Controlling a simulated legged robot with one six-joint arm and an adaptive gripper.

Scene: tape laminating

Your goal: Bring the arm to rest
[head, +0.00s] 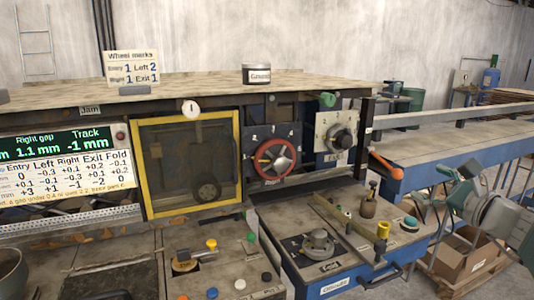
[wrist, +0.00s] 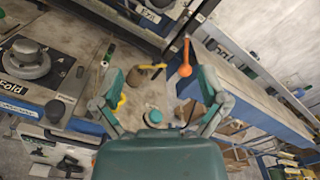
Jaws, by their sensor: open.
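My gripper (head: 447,183) is at the right of the head view, to the right of the machine's lower blue workstation (head: 350,284). In the wrist view my gripper (wrist: 160,82) has its two teal fingers spread wide, with nothing held between them. An orange-ended lever (head: 385,167) sticks out from the machine's right end. It also shows in the wrist view (wrist: 185,62), beyond the gap between the fingers. I cannot judge the exact distance from the fingers to the lever.
The workstation carries a round grey dial (head: 318,242), a brass-coloured weight (head: 368,207) and a teal button (head: 411,221). A blue-sided long table (head: 450,150) runs off to the right. A cardboard box (head: 468,262) stands below my arm. A yellow-framed window (head: 188,165) is further left.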

